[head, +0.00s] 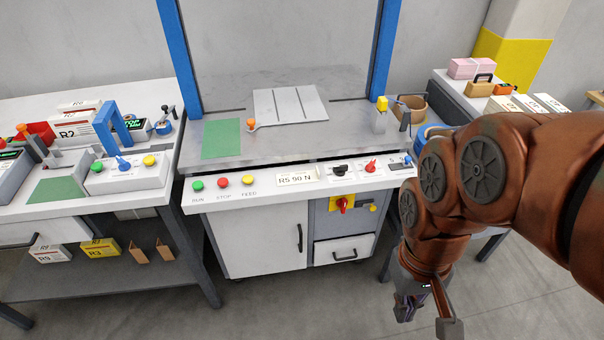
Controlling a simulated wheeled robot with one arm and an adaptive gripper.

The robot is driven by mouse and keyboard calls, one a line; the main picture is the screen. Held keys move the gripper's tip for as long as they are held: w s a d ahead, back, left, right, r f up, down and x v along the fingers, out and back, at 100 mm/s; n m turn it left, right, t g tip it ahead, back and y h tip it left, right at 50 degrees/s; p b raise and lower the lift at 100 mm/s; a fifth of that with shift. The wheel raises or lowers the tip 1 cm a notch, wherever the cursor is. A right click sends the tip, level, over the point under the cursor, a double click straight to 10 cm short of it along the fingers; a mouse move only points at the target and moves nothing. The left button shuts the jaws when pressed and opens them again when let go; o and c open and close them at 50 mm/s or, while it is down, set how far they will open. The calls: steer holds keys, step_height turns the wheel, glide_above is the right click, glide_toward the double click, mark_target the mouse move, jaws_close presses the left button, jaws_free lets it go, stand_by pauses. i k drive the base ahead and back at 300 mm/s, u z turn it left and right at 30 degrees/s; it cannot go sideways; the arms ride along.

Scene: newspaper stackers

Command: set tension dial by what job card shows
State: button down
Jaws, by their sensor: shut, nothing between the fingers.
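The job card (297,178) is a white label on the front panel of the middle machine. It appears to read "R5 90 N". To its right on the same panel are a black knob (340,169), a red pointer knob (370,166) and a blue knob (407,160) by the right end. Their markings are too small to read, so I cannot tell which is the tension dial. My gripper (427,312) is shut and empty, hanging low over the floor, in front and to the right of the machine and apart from the knobs.
Green, red and yellow buttons (222,181) sit left of the card. A red switch (343,203) is below the panel. A cluttered bench (75,205) stands left, another (455,95) right, partly behind my arm. The floor in front (290,305) is clear.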

mark_target(340, 171)
steer(key=z, duration=0.05)
steer(key=k, duration=0.5)
steer(key=u, duration=0.75)
steer(key=i, duration=1.1)
steer(key=u, duration=0.1)
